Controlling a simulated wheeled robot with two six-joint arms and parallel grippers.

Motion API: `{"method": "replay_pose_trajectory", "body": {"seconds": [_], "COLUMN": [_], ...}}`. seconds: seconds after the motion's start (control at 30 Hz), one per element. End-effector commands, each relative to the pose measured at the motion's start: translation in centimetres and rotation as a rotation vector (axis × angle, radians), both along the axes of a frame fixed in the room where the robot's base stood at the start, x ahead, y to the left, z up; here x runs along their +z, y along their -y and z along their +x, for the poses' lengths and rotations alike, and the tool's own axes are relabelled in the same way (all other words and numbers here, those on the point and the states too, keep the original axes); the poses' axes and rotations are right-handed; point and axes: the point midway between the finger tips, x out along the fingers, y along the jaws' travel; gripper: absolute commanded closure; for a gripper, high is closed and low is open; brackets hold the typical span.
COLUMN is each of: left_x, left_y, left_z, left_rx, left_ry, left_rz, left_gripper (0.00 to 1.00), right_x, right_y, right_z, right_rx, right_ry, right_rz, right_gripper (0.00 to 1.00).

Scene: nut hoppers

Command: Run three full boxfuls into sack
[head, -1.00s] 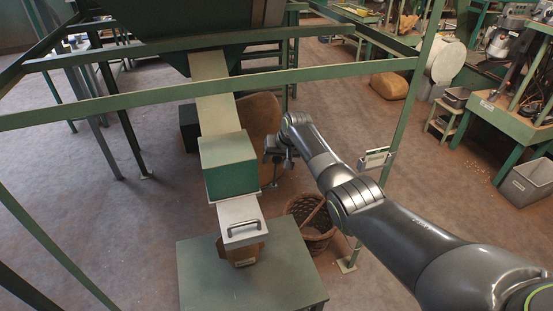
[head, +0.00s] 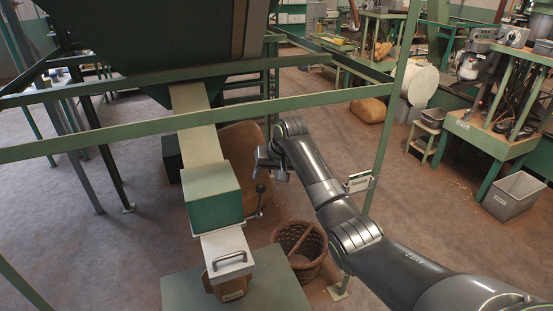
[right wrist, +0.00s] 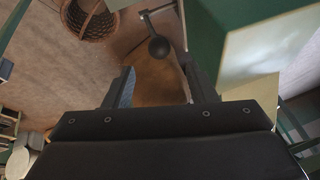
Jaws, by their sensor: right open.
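A green box (head: 215,212) sits on the pale chute (head: 202,146) below the big green hopper (head: 165,50). Under it a pale metal slide with a handle (head: 228,256) sits above a brown container or sack (head: 228,284), mostly hidden. A lever with a dark ball knob (head: 260,188) stands at the box's right side. My right gripper (head: 270,166) is above and beyond the knob, open and empty. In the right wrist view the knob (right wrist: 159,46) shows ahead of the parted fingers (right wrist: 158,88), apparently untouched. My left gripper is out of view.
A green table (head: 275,290) stands under the slide. A wicker basket (head: 300,262) is on the floor to its right, and a large brown sack (head: 240,145) stands behind the chute. Green frame bars (head: 250,108) cross in front.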

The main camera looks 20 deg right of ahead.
Motion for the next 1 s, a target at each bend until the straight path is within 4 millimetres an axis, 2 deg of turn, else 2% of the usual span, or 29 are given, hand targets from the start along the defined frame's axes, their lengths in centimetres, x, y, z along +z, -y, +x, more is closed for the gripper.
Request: {"method": "replay_pose_trajectory", "body": {"seconds": [0.2,0.4,0.6,1.0], "left_x": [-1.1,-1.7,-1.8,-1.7], "left_y": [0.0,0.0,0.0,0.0], "left_z": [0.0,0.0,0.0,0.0], "left_rx": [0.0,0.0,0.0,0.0], "left_ry": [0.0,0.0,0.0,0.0], "left_rz": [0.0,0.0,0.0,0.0], "left_gripper": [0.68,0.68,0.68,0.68], "right_x": [3.7,6.4,7.3,7.3], "right_y": [0.8,1.2,1.4,1.4], "right_z": [-1.5,-2.7,-3.1,-3.1], "right_rx": [-0.001,0.0,-0.001,0.0], "right_ry": [0.007,0.005,0.003,0.002], "right_rz": [-0.001,0.0,-0.001,0.0], "right_gripper": [0.49,0.49,0.49,0.49]}}
